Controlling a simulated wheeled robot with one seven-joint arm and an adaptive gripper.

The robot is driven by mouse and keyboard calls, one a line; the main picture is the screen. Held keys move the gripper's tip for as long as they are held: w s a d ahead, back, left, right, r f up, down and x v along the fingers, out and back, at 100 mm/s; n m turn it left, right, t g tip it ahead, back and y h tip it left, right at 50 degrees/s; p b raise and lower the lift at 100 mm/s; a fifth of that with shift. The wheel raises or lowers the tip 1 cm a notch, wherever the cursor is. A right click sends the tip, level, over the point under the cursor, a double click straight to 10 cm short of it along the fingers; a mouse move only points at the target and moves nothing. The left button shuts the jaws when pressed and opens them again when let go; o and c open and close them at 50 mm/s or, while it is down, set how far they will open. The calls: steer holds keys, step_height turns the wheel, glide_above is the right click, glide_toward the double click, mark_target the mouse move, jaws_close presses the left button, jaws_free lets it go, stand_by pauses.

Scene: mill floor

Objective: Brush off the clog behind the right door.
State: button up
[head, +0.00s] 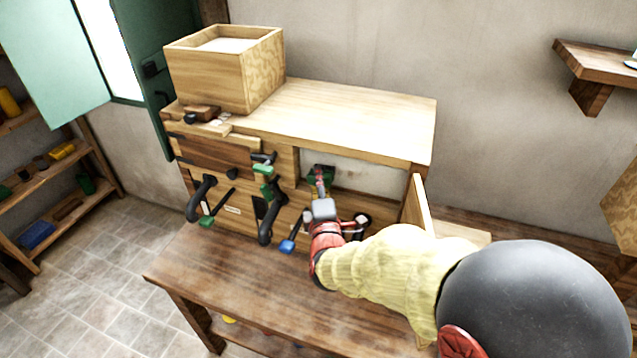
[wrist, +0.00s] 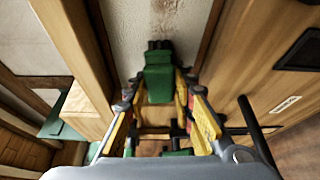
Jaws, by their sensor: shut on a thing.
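My gripper (head: 319,190) is at the open right-hand bay of the wooden mill cabinet (head: 235,222). It is shut on a green brush (wrist: 158,78) with dark bristles pointing away from me. The brush also shows in the head view (head: 320,174), at the bay's left part. The right door (head: 419,204) stands swung open to the right of my gripper. Behind the brush is a pale back surface (wrist: 150,25) with brownish specks at its upper right. I cannot tell whether these specks are the clog, or whether the bristles touch anything.
A wooden hopper box (head: 215,75) with pale contents stands on the cabinet top. Black hoses (head: 270,218) and green and blue handles crowd the front, left of my gripper. A wooden bench (head: 215,275) lies below my arm. A shelf rack stands at far left.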

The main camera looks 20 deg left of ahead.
mark_target(332, 179)
steer(key=shift+w+d, duration=0.1)
steer(key=shift+w, duration=0.3)
steer(key=shift+s+d+b, duration=0.15)
steer(key=shift+d+b, duration=0.05)
steer(key=shift+d, duration=0.65)
steer(key=shift+s+d+b, duration=0.1)
steer(key=shift+d+b, duration=0.05)
steer(key=shift+d, duration=0.7)
steer(key=shift+d+b, duration=0.8)
steer(key=shift+d, duration=1.95)
steer(key=shift+s+d+f, duration=0.1)
steer(key=shift+s+d, duration=0.05)
steer(key=shift+d, duration=0.25)
steer(key=shift+d, duration=0.1)
steer(key=shift+d+f+b, duration=0.1)
steer(key=shift+d+b, duration=0.1)
steer(key=shift+b, duration=0.2)
steer(key=shift+a+r+y+b, duration=0.25)
steer(key=shift+a+y+b, duration=0.05)
steer(key=shift+a+b, duration=0.15)
steer(key=shift+o, duration=0.2)
steer(key=shift+w+a+f+n, duration=0.1)
steer(key=shift+w+n, duration=0.1)
steer(key=shift+n, duration=0.1)
jaws_close()
